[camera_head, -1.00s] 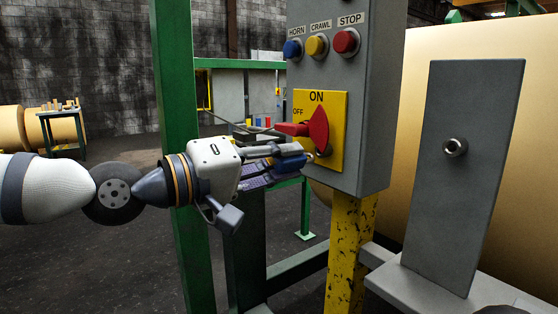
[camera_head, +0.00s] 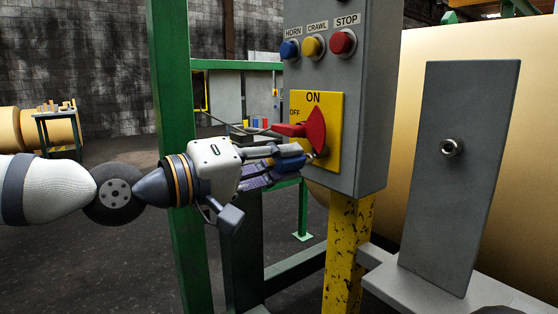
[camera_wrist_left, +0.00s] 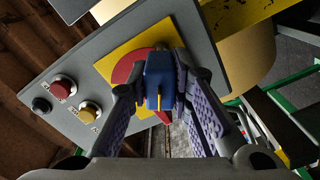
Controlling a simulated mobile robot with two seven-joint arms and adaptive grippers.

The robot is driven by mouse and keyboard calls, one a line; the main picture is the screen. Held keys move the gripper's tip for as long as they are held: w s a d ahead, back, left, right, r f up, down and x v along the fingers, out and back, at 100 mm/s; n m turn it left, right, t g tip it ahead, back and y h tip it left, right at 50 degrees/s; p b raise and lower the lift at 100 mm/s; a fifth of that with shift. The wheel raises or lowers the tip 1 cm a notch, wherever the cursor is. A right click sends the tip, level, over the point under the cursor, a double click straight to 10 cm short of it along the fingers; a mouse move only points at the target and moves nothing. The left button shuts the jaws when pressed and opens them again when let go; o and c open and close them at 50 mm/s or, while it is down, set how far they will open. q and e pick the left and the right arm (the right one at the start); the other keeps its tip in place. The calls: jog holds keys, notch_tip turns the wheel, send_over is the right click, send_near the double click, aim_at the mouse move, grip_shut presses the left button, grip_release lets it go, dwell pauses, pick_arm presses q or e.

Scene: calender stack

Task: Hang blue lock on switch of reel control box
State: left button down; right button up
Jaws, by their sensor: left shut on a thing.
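The grey reel control box (camera_head: 370,110) stands right of centre. On its yellow plate (camera_head: 334,112) is the red rotary switch (camera_head: 314,128), its handle pointing left toward OFF. My left gripper (camera_head: 290,160) is shut on the blue lock (camera_head: 291,161) just below the handle, close to the yellow plate. The left wrist view shows the blue lock (camera_wrist_left: 159,76) between the two fingers, in front of the red switch (camera_wrist_left: 130,70). The lock's shackle is mostly hidden, so I cannot tell if it touches the switch. My right gripper is not in view.
Blue, yellow and red buttons (camera_head: 313,46) sit above the switch. A green post (camera_head: 176,150) stands behind my left gripper. A yellow post (camera_head: 346,250) supports the box. A grey panel (camera_head: 462,200) and a large tan roll (camera_head: 530,130) are at the right.

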pick_arm(q)
jog(key=shift+x, duration=1.35)
jog(key=c, duration=1)
grip_release()
jog(key=shift+o, duration=0.2)
jog(key=shift+v, duration=1.05)
jog(key=v, duration=0.4)
jog(key=shift+s+a+p, duration=0.25)
jog(key=shift+a+p, duration=0.05)
